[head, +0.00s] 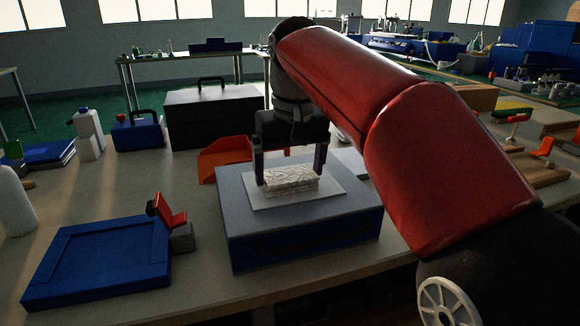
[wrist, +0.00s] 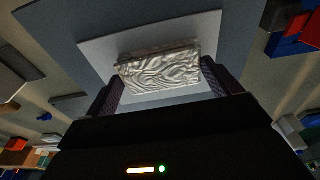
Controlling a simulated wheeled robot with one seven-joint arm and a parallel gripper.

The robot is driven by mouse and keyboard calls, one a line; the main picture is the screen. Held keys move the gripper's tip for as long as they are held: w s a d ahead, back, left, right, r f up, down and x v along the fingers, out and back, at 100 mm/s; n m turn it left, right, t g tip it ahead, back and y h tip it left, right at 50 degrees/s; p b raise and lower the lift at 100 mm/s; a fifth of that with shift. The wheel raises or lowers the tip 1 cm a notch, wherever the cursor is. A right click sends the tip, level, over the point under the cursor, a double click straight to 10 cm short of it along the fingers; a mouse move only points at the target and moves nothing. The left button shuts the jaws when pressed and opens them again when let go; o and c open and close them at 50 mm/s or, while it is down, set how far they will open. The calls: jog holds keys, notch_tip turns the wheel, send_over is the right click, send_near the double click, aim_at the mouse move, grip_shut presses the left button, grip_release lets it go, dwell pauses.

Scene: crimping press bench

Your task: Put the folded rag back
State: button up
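The folded rag (head: 291,182) is a pale, wrinkled, block-shaped bundle. It is over a thin white plate (head: 333,187) on top of a blue-grey box (head: 300,240) in the middle of the bench. My gripper (head: 291,172) points down with one finger at each end of the rag. In the wrist view the rag (wrist: 160,72) lies between the two dark fingers of my gripper (wrist: 163,75), and both fingers are very close to its ends or touching them. I cannot tell whether they press on it, or whether the rag rests on the plate.
A blue tray (head: 105,258) with a red-and-grey block (head: 172,216) beside it lies front left. An orange bin (head: 222,158) and a dark toolbox (head: 205,115) stand behind the box. Bottles (head: 88,135) stand at left. Bare bench shows left of the box.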

aim_at(293, 180)
jog(key=shift+o, duration=1)
jog(key=shift+f, duration=0.25)
jog(key=shift+f+b, duration=0.3)
jog(key=shift+b, duration=0.15)
jog(key=r, duration=0.2)
jog(key=s+r+p, duration=0.1)
jog(key=r, duration=0.2)
jog(key=r+p, duration=0.1)
jog(key=r, duration=0.2)
jog(key=shift+s+d, duration=0.15)
jog(key=shift+d, duration=0.15)
